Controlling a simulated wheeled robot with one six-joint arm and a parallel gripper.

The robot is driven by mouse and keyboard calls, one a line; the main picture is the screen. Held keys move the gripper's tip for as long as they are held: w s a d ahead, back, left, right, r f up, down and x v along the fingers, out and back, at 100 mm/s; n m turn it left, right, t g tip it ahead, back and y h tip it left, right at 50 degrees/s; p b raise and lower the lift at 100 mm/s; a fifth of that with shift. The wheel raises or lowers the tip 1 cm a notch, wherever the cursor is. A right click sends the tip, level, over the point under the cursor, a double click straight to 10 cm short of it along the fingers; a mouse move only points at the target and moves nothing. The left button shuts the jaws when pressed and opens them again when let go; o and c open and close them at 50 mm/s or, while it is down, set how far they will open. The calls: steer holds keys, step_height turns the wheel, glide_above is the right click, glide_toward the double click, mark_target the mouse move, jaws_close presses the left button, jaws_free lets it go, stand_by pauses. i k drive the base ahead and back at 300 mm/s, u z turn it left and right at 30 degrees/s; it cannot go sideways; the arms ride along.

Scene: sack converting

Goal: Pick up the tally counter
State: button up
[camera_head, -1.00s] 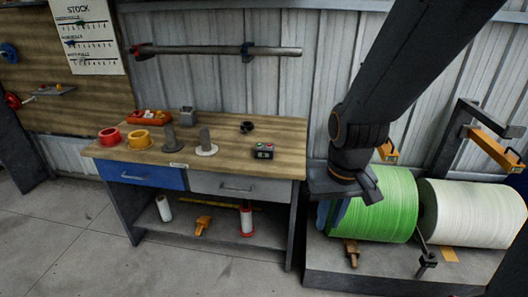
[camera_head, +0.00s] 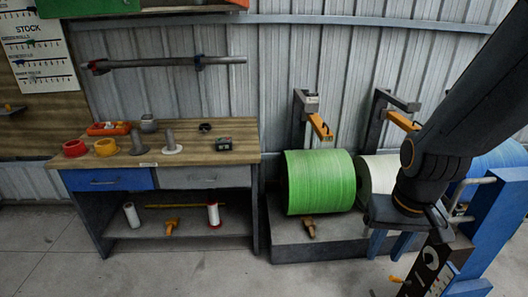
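A small dark box with a pale display and coloured buttons on top, which looks like the tally counter (camera_head: 223,144), stands on the wooden bench top (camera_head: 185,151) near its right front edge. My gripper (camera_head: 390,245) hangs at the right, well to the right of the bench and in front of the rolls. Its two blue fingers point down with a gap between them, and I see nothing held. The fingers are partly against a dark and blue stand behind them.
On the bench are a red ring (camera_head: 74,149), a yellow ring (camera_head: 106,147), two grey upright pieces, an orange tray (camera_head: 109,128), a grey cup (camera_head: 148,124) and a black round piece (camera_head: 205,128). A green roll (camera_head: 320,182) lies on a platform right of the bench. Floor in front is clear.

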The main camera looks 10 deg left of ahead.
mark_target(223, 144)
steer(key=u, duration=1.3)
steer(key=i, duration=0.7)
steer(key=u, duration=0.6)
steer(key=i, duration=1.7)
steer(key=z, duration=1.2)
steer(key=i, duration=0.7)
steer(key=z, duration=0.85)
